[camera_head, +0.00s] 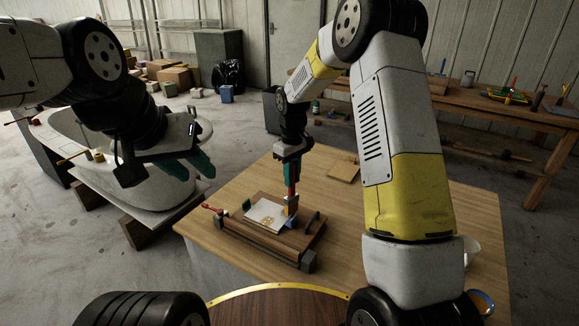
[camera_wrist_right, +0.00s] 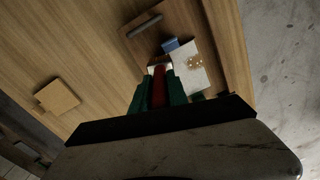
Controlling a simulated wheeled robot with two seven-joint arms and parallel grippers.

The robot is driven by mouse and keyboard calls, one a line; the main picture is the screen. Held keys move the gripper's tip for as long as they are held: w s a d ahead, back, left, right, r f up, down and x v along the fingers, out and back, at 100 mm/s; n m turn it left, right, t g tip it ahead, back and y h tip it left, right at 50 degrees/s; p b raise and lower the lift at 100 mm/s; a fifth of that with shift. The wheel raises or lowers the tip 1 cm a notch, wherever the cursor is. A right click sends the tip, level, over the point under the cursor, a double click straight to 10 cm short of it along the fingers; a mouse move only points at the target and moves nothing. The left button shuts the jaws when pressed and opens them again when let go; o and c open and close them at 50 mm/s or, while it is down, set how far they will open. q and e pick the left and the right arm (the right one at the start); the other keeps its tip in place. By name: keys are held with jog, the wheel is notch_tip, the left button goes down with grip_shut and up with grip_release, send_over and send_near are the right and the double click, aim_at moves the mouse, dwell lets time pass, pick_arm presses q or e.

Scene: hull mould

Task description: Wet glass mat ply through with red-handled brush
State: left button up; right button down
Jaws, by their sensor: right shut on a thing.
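My right gripper (camera_head: 291,168) is shut on the red-handled brush (camera_head: 292,188) and holds it upright, head down. In the right wrist view the red handle (camera_wrist_right: 158,86) shows between the green fingers (camera_wrist_right: 157,95). The white glass mat ply (camera_head: 262,213) lies on a brown wooden board (camera_head: 275,238); it also shows in the right wrist view (camera_wrist_right: 188,76), with yellowish spots. The brush head is at the ply's right edge; I cannot tell whether it touches. My left gripper (camera_head: 188,166) looks open and empty, over the pale hull mould (camera_head: 135,185) at left.
A tan square (camera_head: 343,172) lies further back on the wooden table (camera_head: 225,192). A white cup (camera_head: 471,250) stands at right.

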jog(key=shift+f, duration=0.4)
dwell(0.3)
jog(key=w+a, duration=0.2)
jog(key=a, duration=0.5)
jog(key=w+a, duration=0.2)
jog(key=a, duration=0.4)
jog(key=shift+w+a, duration=0.3)
jog(key=shift+a, duration=0.05)
dwell(0.9)
dwell(0.6)
jog(key=s+d, duration=0.9)
jog(key=s, duration=0.2)
jog(key=shift+d, duration=0.3)
dwell(1.2)
jog(key=shift+w, duration=0.1)
